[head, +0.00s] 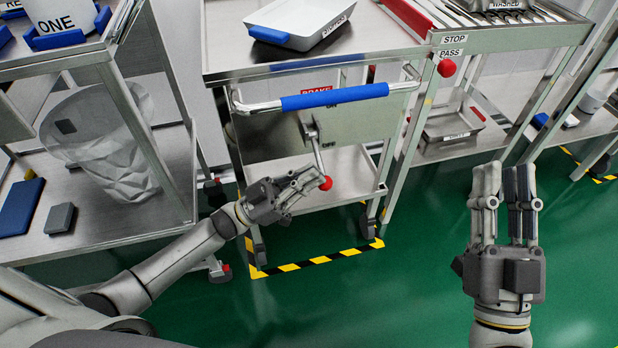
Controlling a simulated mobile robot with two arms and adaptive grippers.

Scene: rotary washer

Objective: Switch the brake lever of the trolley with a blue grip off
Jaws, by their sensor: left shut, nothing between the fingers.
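The trolley with the blue grip (334,97) stands in the middle of the head view. Its brake panel (360,122) is under the handle, with a red BRAKE label (316,90), ON near its top and OFF near its bottom. The brake lever (318,157) points down and slightly right, past the OFF mark, ending in a red knob (326,183). My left gripper (307,180) is shut and empty, just left of the lever near the knob; I cannot tell whether it touches. My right gripper (505,170) is away from the trolley, fingers close together; its opening is unclear.
A white tray (298,28) lies on the trolley top. A steel rack (110,120) with a white bag (98,140) stands left. A roller table (500,38) with a STOP/PASS sign and red knob (446,68) stands right. Green floor (390,290) in front is clear.

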